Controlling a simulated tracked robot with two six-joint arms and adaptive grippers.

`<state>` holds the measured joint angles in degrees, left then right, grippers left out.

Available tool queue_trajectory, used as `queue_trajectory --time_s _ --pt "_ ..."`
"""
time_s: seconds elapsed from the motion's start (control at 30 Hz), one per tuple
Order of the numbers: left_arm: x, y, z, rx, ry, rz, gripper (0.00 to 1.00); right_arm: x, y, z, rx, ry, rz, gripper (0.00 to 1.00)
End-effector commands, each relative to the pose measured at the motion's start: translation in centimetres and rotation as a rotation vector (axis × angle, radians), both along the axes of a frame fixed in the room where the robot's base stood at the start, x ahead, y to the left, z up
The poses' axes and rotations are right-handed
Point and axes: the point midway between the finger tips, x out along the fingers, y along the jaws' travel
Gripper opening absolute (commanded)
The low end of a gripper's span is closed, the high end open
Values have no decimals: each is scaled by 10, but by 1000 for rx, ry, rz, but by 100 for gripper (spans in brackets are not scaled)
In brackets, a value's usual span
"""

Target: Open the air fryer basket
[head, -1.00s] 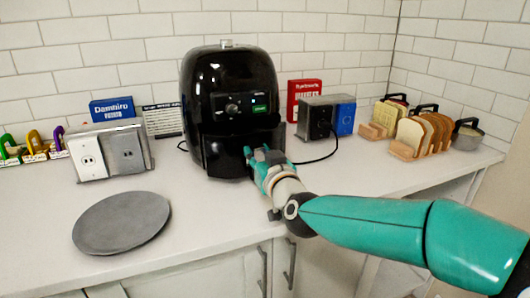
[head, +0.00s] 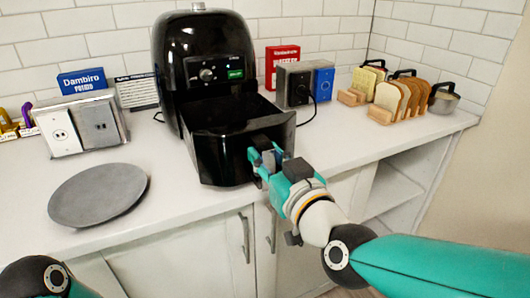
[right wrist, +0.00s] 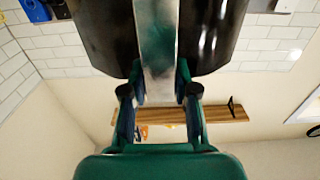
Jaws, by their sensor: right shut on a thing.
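The black air fryer (head: 205,55) stands on the white counter against the tiled wall. Its basket (head: 222,157) is pulled well out toward me, and its dark open top shows below the control panel. My right gripper (head: 266,157) is at the basket's front and shut on its handle. In the right wrist view the fingers (right wrist: 158,78) close on both sides of the grey metal handle (right wrist: 157,40). My left arm shows only in part at the bottom left of the head view; its gripper is out of view.
A grey round plate (head: 98,194) lies on the counter left of the basket. A double outlet box (head: 82,124) and a blue box (head: 82,82) stand behind it. Toast racks (head: 398,98) and a pot (head: 443,97) stand at the right. The counter's front edge is close below the basket.

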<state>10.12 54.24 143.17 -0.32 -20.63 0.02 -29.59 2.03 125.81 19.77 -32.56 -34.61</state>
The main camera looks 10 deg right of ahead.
Motion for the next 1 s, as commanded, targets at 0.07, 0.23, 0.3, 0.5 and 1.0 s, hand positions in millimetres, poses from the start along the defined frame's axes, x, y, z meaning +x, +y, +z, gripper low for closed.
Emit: queue_trajectory --time_s 0.07,0.23,0.3,0.5,1.0 --pt "0 0 0 0 0 0 40 0 0 -1 -1 2 1 0" --pt "0 0 0 0 0 0 40 0 -1 -1 0 2 0 0" --pt "0 0 0 0 0 0 40 0 -1 -1 0 2 0 37" --pt "0 0 0 0 0 0 40 0 0 0 0 2 0 54" --pt "0 0 1 0 0 0 40 -28 -9 1 4 -1 3 54"
